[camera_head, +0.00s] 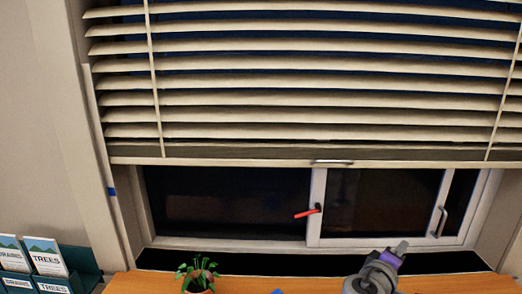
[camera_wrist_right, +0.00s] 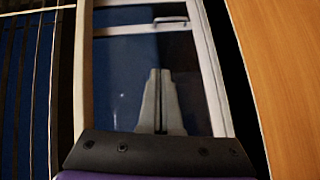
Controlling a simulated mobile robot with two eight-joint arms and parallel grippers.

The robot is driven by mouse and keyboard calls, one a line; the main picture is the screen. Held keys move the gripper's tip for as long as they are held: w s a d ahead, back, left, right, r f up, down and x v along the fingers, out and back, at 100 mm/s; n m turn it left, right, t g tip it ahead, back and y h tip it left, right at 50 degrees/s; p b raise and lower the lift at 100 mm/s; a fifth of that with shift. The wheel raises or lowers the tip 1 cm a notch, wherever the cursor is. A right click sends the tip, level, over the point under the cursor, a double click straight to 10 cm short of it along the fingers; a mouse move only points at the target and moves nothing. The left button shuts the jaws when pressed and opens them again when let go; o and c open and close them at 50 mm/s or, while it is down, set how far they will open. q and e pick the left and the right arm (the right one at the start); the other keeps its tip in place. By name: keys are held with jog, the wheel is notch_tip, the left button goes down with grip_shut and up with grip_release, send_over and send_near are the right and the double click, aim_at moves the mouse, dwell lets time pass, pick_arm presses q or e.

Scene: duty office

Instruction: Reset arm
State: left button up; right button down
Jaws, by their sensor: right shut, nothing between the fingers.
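My right gripper (camera_wrist_right: 158,100) shows in the right wrist view with its two grey fingers together, shut and empty. It points toward the window (camera_wrist_right: 120,75) without visibly touching it. In the head view part of my right arm and gripper (camera_head: 385,265) shows at the bottom right, in front of the window and above the wooden surface; its fingertips are hard to make out there. My left gripper is not in view.
A wooden surface (camera_head: 240,284) runs below the window, with a small potted plant (camera_head: 197,272) on it. Slatted blinds (camera_head: 320,85) hang over the upper window. A red handle (camera_head: 307,212) sits on the frame. A brochure rack (camera_head: 82,268) stands at left.

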jog(key=s+a+f+m+g+y, duration=0.2)
jog(key=s+f+y, duration=0.1)
jog(key=s+f, duration=0.4)
jog(key=s+a+f+m+g+y, duration=0.25)
jog(key=s+f, duration=0.25)
jog(key=f, duration=0.3)
jog(key=s+a+f+m+g+y, duration=0.1)
jog(key=s+a+f+m+y, duration=0.1)
jog(key=s+a+f+y, duration=0.4)
jog(key=s+a+f, duration=0.3)
jog(key=a, duration=0.1)
jog(key=shift+s+m, duration=0.35)
jog(key=shift+s, duration=0.05)
jog(key=shift+f, duration=0.1)
